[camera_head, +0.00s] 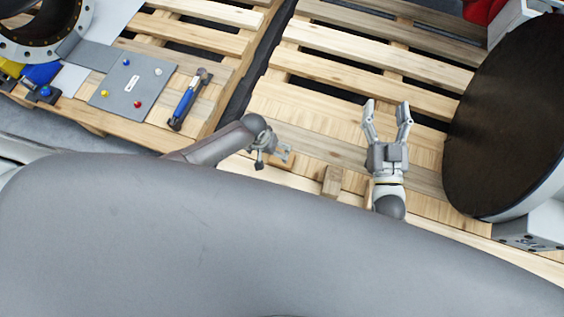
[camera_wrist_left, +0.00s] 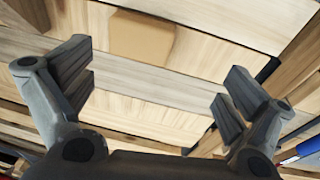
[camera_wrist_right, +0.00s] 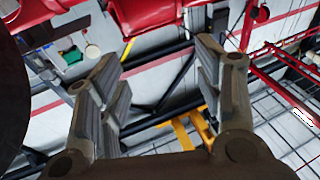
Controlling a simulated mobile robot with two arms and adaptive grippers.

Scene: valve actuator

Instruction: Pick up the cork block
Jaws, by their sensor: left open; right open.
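The cork block (camera_wrist_left: 142,38) is a plain tan block on the pale pallet boards. It shows at the top of the left wrist view, beyond and between the spread fingers. A small brown block (camera_head: 332,181), which looks like the same one, stands right of my left gripper (camera_head: 259,160) in the head view. In its wrist view my left gripper (camera_wrist_left: 158,80) is open and empty, apart from the block. My right gripper (camera_head: 387,106) is open and empty above the pallet, right of the block; its wrist view (camera_wrist_right: 165,50) shows no block.
The wooden pallet (camera_head: 330,43) has gaps between its boards. A large dark disc (camera_head: 510,120) stands at right. On the left pallet lie a grey plate (camera_head: 125,82) with coloured knobs and a blue-handled tool (camera_head: 188,101). My grey body covers the lower head view.

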